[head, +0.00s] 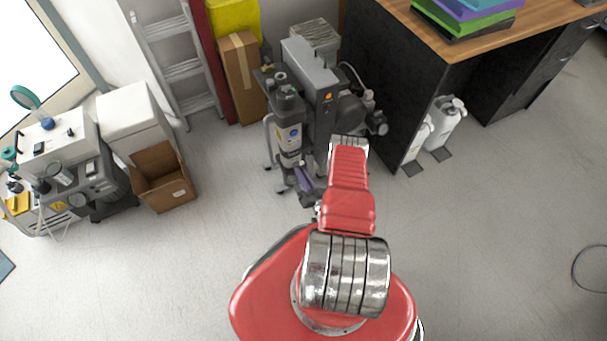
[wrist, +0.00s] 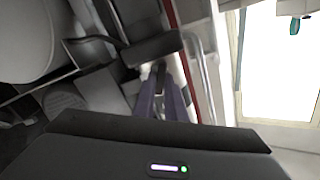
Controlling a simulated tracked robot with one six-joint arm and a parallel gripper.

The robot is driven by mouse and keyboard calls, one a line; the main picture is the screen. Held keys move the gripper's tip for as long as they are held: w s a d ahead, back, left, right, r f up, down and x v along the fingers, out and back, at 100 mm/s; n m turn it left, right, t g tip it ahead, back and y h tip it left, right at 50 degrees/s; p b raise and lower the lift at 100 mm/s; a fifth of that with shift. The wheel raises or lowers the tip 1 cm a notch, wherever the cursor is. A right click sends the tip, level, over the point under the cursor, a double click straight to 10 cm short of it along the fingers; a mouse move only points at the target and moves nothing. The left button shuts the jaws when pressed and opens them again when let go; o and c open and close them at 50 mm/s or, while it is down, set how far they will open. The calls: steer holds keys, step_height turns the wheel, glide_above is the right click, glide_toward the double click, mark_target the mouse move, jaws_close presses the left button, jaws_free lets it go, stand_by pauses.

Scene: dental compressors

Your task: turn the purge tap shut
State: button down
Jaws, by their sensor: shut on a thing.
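The dental compressor (head: 313,80) stands on the floor in the head view, with a dark grey cylinder unit (head: 289,128) at its front left. My gripper (head: 301,176), with purple fingers, reaches in low at the front of this unit. In the wrist view my gripper (wrist: 161,72) has its two purple fingers close together, shut on a small dark part, the purge tap (wrist: 158,78). The tap is mostly hidden between the fingers, and its turn angle cannot be told. In the head view my arm and the unit hide it.
An open cardboard box (head: 163,180) and a cart with equipment (head: 62,165) stand at the left. A desk (head: 480,45) and white bottles (head: 443,125) are at the right. A ladder (head: 178,60) leans behind. Floor is clear on both sides of me.

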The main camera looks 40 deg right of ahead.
steer(key=m, duration=0.6)
steer(key=shift+s+d, duration=0.1)
steer(key=shift+d, duration=0.25)
steer(key=m, duration=0.6)
steer(key=shift+f, duration=0.25)
steer(key=shift+m, duration=0.3)
steer(key=c, duration=1.8)
jaws_free()
steer(key=shift+a, duration=0.1)
steer(key=shift+s+a, duration=0.1)
steer(key=v, duration=1.3)
steer(key=shift+s, duration=0.25)
steer(key=shift+a, duration=0.1)
